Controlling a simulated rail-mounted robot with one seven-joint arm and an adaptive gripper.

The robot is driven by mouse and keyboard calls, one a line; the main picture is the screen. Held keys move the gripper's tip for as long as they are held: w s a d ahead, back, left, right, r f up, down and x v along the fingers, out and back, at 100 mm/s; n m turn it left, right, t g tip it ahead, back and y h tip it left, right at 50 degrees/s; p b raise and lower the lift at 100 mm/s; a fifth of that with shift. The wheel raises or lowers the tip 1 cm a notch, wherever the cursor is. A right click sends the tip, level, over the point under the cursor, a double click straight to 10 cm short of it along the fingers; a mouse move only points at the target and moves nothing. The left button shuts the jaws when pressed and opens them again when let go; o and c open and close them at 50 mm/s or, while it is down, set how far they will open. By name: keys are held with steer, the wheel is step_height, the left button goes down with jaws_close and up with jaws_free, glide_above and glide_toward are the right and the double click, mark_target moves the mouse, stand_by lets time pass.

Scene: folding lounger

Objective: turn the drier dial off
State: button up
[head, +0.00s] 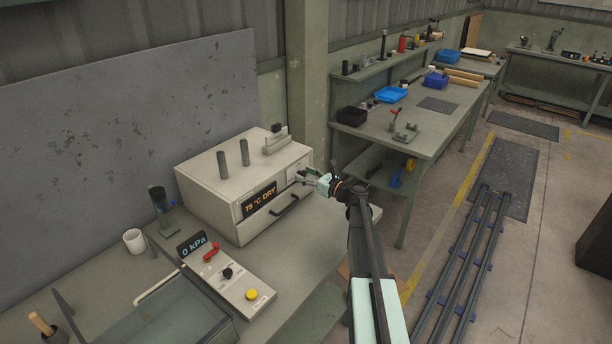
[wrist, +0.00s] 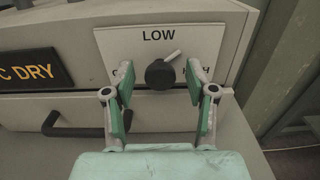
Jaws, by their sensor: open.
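The drier (head: 215,190) is a pale box on the bench; its display (head: 259,200) reads 75 °C DRY. The drier dial (wrist: 159,75) is a black round knob on a white plate (wrist: 120,45) in the wrist view. Its white pointer slants up and right, between LOW at the top and a partly hidden label at the right, ending in H. The left label is mostly hidden behind a finger. My gripper (wrist: 160,82) is open, its green-padded fingers on either side of the dial with gaps visible. In the head view my gripper (head: 311,180) is at the drier's right front and hides the dial.
The drier's black handle (head: 291,205) is below the display; it also shows in the wrist view (wrist: 75,130). A control panel (head: 228,278) with a red lever, black knob and yellow button lies in front. A white mug (head: 134,242) stands left.

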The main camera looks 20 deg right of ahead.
jaws_close()
steer(key=shift+f+n+b, duration=0.15)
steer(key=shift+n+b, duration=0.25)
steer(key=shift+b, duration=0.5)
steer(key=shift+f+n+b, duration=0.15)
steer(key=shift+n+b, duration=0.35)
steer(key=shift+b, duration=0.7)
steer(key=n+b, duration=0.2)
steer(key=b, duration=0.2)
steer(key=shift+f+n, duration=0.1)
steer(key=shift+n, duration=0.2)
steer(key=n+b, duration=0.5)
steer(key=b, duration=0.4)
steer(key=shift+a, duration=0.1)
steer(key=n+b, duration=0.6)
steer(key=b, duration=0.3)
steer(key=shift+n, duration=0.3)
steer(key=n+b, duration=0.4)
steer(key=shift+r+b, duration=0.2)
steer(key=shift+b, duration=0.1)
steer(key=shift+r, duration=0.1)
